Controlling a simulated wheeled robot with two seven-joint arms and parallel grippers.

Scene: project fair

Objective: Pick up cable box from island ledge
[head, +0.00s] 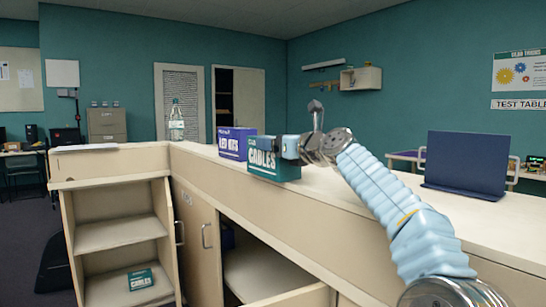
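A teal box labelled "CABLES" (262,160) stands upright on the island's raised ledge (340,190). My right arm reaches in from the right. Its gripper (284,147) is at the upper right end of this box, overlapping it in the view. Whether its fingers are closed on the box cannot be made out. A second teal "CABLES" box (140,279) lies on the lower shelf of the open cubby at left. My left gripper is not in view.
A purple kit box (237,143) stands just left of the teal box on the ledge. A clear bottle (177,122) stands farther left. A dark blue panel (466,164) stands on the counter at right. A cabinet door (195,235) and a drawer are below the ledge.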

